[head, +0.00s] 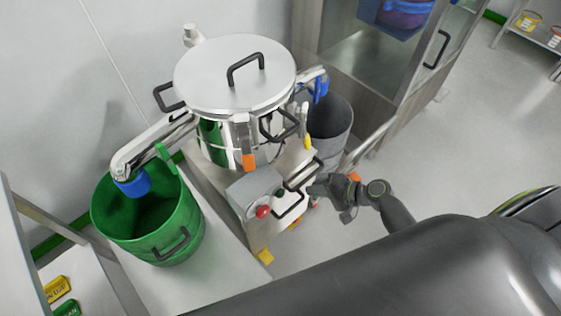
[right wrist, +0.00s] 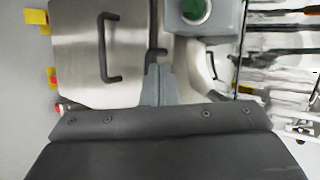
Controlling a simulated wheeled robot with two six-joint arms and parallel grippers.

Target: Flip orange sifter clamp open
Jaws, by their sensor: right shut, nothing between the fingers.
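The orange clamp (head: 249,161) hangs on the front of the steel sifter (head: 208,88) in the head view, with its orange tip pointing down below the lid rim. My right gripper (head: 314,188) is shut and empty, to the right of and lower than the orange clamp, apart from it. In the right wrist view the closed fingers (right wrist: 157,72) point at the steel cabinet front, close to a black handle (right wrist: 156,53); I cannot tell if they touch it. The orange clamp does not clearly show in that view. My left gripper is not in view.
A yellow-tipped clamp (head: 307,142) is on the sifter's right side. The control box (head: 255,194) with a red button (head: 263,212) sits below the sifter. A green bin (head: 147,226) stands left and a grey bin (head: 331,128) right. Open floor lies to the right.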

